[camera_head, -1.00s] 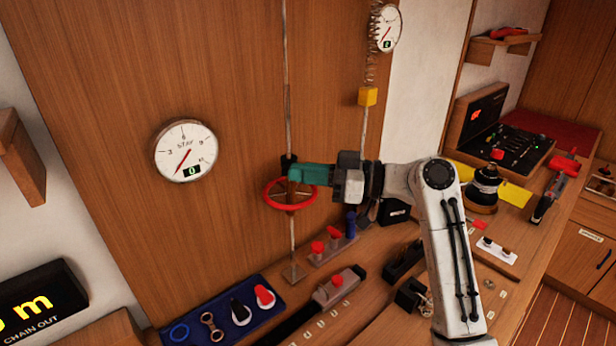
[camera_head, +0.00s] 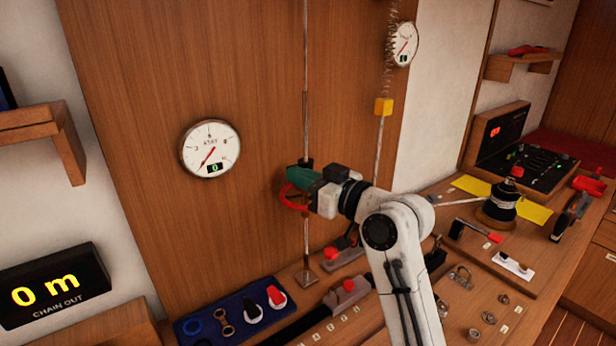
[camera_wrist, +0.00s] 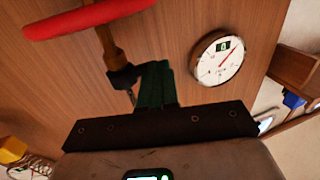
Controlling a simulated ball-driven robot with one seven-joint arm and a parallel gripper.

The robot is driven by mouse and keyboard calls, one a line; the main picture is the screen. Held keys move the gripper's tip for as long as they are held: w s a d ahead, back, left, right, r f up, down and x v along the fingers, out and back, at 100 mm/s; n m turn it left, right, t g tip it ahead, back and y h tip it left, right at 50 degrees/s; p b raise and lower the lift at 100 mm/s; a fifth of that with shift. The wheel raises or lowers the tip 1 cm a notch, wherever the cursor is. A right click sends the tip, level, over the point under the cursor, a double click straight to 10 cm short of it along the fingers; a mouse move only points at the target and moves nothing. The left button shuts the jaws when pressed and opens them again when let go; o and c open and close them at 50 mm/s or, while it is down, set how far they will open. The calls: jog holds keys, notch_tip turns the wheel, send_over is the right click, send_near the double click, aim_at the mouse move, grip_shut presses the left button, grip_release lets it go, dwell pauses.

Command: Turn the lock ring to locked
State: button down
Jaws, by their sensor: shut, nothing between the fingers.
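A red handwheel (camera_head: 290,200) sits on an upright metal rod (camera_head: 306,120) by the wood panel; it also shows at the top of the wrist view (camera_wrist: 88,18). A small black collar (camera_head: 306,163) is on the rod just above the wheel and shows in the wrist view (camera_wrist: 124,76). It may be the lock ring; its mark or setting is too small to read. My gripper (camera_head: 292,175), with green fingers, is shut and empty. In the wrist view its fingertips (camera_wrist: 154,66) are right beside the collar; I cannot tell whether they touch.
A round STAY gauge (camera_head: 210,149) with a 0 display hangs left of the rod. A second rod with a yellow block (camera_head: 383,106) stands to the right. Below, a blue tray (camera_head: 235,308) of shackles and several red-knobbed levers (camera_head: 349,285) crowd the bench. The panel between gauge and rod is clear.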

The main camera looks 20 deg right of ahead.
jog(key=shift+w+a+m+t+h, duration=0.2)
jog(key=shift+m+t+h, duration=0.2)
jog(key=shift+h, duration=0.2)
jog(key=shift+w+a+m+t+h, duration=0.1)
jog(key=shift+a+m+t+h, duration=0.15)
jog(key=shift+m+h, duration=0.3)
jog(key=shift+w+a, duration=0.45)
jog(key=shift+w, duration=0.1)
jog(key=shift+w+a+b, duration=0.35)
jog(key=shift+w, duration=0.25)
